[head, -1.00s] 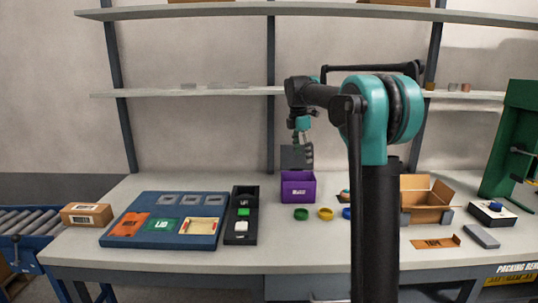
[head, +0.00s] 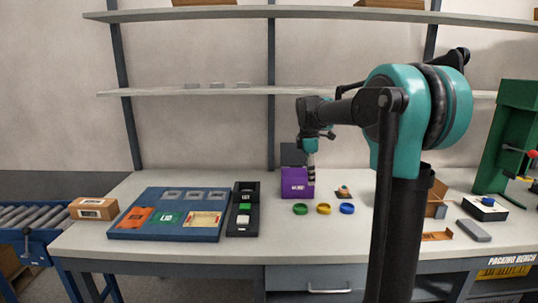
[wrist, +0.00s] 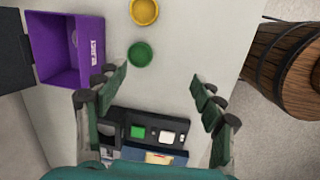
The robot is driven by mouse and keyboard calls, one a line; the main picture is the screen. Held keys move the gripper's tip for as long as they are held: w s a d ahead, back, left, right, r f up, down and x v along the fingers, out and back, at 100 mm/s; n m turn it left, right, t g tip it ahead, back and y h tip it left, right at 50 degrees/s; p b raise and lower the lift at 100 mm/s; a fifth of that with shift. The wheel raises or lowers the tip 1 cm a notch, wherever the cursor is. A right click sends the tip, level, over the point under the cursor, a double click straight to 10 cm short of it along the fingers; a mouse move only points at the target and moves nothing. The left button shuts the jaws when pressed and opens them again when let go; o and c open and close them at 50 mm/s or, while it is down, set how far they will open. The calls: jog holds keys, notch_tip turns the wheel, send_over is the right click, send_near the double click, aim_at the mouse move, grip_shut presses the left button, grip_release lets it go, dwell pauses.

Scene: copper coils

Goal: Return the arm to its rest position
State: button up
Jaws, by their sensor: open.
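My arm reaches over the packing bench from the right in the head view. My gripper (head: 311,178) hangs fingers down just in front of the right side of the purple box (head: 294,184). In the wrist view my gripper (wrist: 158,105) has its two green fingers spread wide with nothing between them. The purple box also shows there at the upper left (wrist: 66,45), open and apart from the fingers. The green ring (wrist: 139,54) lies on the bench beyond the fingertips.
A blue tray (head: 122,230) and a black holder (head: 241,230) lie left on the bench. Green, yellow (head: 323,209) and blue (head: 347,208) rings lie in front. A cardboard box (head: 92,209) stands far left, a green press (head: 505,140) far right. A barrel (wrist: 285,65) shows in the wrist view.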

jog(key=s+d+f+m+t, duration=0.1)
jog(key=s+d+f+m, duration=0.1)
jog(key=s+f+m, duration=0.6)
jog(key=s+d+f+m+t+y, duration=0.1)
jog(key=s+f+m, duration=0.8)
jog(key=s, duration=1.3)
notch_tip(320, 180, down, 5)
jog(key=shift+d+f+t, duration=0.15)
jog(key=shift+d+t, duration=0.25)
jog(key=shift+d, duration=0.05)
jog(key=shift+s, duration=0.1)
